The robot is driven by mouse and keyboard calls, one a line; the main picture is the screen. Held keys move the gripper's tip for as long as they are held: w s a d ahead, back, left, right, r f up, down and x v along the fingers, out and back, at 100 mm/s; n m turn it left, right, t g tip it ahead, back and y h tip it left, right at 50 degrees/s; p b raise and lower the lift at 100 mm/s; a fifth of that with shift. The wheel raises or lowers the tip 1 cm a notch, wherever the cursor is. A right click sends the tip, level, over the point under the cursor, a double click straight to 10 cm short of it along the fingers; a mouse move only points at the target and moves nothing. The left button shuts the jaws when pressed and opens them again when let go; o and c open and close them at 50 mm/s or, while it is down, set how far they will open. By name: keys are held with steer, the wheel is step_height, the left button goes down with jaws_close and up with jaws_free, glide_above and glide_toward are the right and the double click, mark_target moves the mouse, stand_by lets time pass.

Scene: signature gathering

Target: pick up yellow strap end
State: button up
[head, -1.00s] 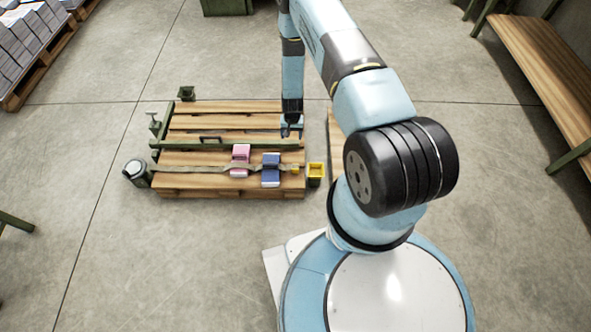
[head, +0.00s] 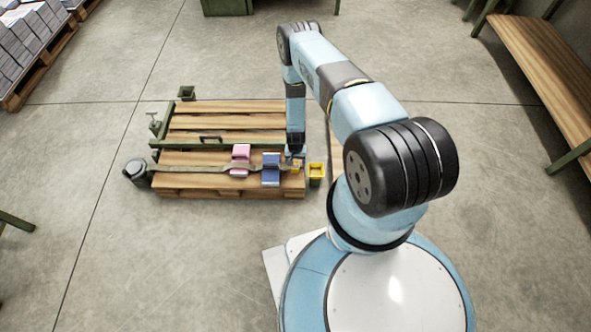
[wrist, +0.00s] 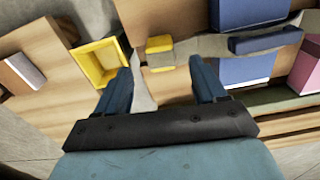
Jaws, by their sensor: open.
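The yellow strap end (wrist: 160,44) shows in the wrist view just beyond and between my fingertips, at the end of a grey-green strap. In the head view it is a small yellow spot (head: 296,169) at the right end of the strap, partly hidden by my gripper (head: 295,158). My gripper (wrist: 161,70) is open, with one finger on each side of the strap end's line. Nothing is held. I cannot tell whether the fingers touch it.
A yellow open box (wrist: 99,62) stands close beside the left finger in the wrist view. A blue bundle (head: 271,169) and a pink bundle (head: 240,160) lie along the strap on the wooden pallet (head: 210,187). A green bar (head: 225,146) crosses the pallet.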

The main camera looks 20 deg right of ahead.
mark_target(295, 166)
steer(key=shift+w+f, duration=0.15)
steer(key=shift+f, duration=2.85)
steer(key=c, duration=1.1)
